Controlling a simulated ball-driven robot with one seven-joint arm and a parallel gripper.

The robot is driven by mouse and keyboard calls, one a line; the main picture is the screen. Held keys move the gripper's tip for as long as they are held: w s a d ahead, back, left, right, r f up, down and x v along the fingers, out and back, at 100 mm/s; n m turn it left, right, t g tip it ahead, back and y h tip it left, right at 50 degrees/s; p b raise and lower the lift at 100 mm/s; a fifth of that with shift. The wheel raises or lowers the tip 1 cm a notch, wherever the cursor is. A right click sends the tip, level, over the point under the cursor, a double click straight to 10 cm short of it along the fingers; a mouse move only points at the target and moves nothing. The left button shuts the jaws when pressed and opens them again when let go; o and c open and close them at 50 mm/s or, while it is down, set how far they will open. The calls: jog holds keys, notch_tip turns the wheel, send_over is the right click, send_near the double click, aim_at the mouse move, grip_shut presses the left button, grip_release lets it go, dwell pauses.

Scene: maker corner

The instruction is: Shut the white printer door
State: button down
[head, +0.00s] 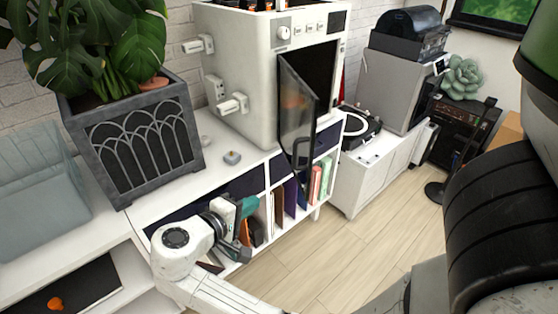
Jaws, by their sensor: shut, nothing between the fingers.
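The white printer (245,75) stands on a white cabinet at the upper middle of the head view. Its dark, see-through door (297,112) hangs open. It is swung outward from the left side of the front opening, past the cabinet's front edge. A dark handle (302,152) shows low on the door. The dark inside of the printer shows to the right of the door. My gripper (248,206) is shut and empty, in front of the cabinet's shelf. It is lower and to the left of the door, apart from it.
A plant in a grey pot (140,135) stands left of the printer. A small grey object (232,157) lies on the cabinet top. Books (318,180) fill the shelf below. The wooden floor (340,255) in front is clear.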

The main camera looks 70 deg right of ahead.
jog(key=w+r+m+g+h, duration=0.1)
jog(key=w+r+g+h, duration=0.2)
jog(key=r, duration=0.4)
jog(key=s+a+p+x, duration=0.1)
jog(key=s+p+x, duration=0.1)
jog(key=x, duration=1)
jog(key=shift+s+m+p, duration=0.3)
jog(key=shift+s+p, duration=0.1)
jog(key=shift+p, duration=0.15)
